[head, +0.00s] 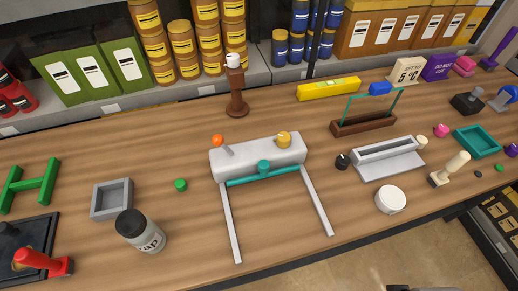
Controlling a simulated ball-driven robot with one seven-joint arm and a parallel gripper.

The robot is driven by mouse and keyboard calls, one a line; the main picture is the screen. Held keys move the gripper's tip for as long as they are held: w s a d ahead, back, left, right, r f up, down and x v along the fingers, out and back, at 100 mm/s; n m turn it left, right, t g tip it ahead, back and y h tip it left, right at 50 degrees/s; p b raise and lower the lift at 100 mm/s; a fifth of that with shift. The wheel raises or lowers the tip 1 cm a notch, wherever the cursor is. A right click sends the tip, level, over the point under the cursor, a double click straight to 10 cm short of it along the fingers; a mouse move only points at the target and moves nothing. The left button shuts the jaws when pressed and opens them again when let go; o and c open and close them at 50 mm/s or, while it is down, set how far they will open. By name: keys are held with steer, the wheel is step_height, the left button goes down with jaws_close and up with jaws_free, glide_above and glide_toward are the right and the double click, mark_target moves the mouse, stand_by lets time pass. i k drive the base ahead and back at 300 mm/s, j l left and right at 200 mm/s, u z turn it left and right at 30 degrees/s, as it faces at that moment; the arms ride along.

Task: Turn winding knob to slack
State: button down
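No knob in the head view carries a readable label, so I cannot tell which one is the winding knob. A white block device (257,158) with two long grey legs stands mid-table. My gripper is not clearly visible.
A jar with a black lid (147,237), a grey square tray (112,200) and a green button (180,185) lie left. A white round disc (390,200) and a cream lever (450,170) lie right. A brown post (236,95) stands behind. Bare wood lies between the grey legs.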

mark_target(283, 140)
steer(key=l+u, duration=0.15)
steer(key=u, duration=0.25)
steer(key=l+u, duration=0.2)
steer(key=u, duration=0.2)
steer(key=l+u, duration=0.15)
steer(key=u, duration=0.25)
steer(key=k+l+u, duration=0.1)
steer(key=u, duration=0.3)
steer(key=i+l, duration=0.25)
steer(key=i, duration=0.05)
